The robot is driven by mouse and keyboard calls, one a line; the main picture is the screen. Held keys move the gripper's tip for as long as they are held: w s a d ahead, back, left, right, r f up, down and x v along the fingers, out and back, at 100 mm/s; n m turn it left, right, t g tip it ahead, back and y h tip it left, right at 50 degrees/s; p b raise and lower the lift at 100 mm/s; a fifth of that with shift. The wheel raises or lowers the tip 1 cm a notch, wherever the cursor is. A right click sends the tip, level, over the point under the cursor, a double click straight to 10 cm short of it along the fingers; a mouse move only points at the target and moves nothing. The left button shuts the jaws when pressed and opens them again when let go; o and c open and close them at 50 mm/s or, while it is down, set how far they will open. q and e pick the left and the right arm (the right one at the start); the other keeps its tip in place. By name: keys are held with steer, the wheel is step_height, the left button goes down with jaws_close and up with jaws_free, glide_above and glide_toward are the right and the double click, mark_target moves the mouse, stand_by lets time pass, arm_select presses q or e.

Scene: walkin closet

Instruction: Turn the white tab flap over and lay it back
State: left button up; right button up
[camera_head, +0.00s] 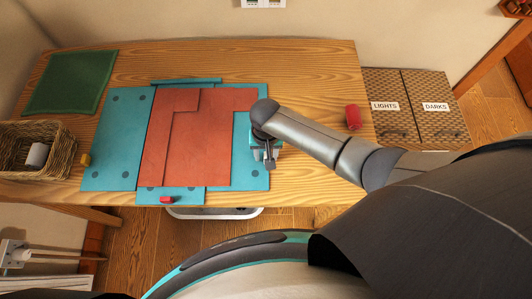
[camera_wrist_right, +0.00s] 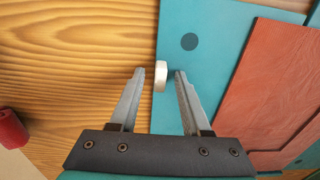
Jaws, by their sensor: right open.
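A teal folding board lies on the wooden table, with a folded red-orange cloth (camera_head: 185,140) on it. Its right-hand flap (camera_head: 250,179) shows in the right wrist view (camera_wrist_right: 208,18) with a dark round dot and a small white tab (camera_wrist_right: 160,77) on its edge. My right gripper (camera_head: 269,163) is over this edge and hides the tab in the head view. In the right wrist view its open fingers (camera_wrist_right: 159,72) stand on either side of the white tab, with gaps beside it. The cloth lies partly over the flap. My left gripper is not in view.
A yellow tab (camera_head: 85,159) is on the board's left edge and a red tab (camera_head: 167,199) at its front. A wicker basket (camera_head: 62,141) and green cloth (camera_head: 70,82) lie left; two hampers (camera_head: 410,88) stand right.

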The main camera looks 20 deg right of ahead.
steer(key=shift+c, duration=0.2)
jaws_close()
stand_by(1.1)
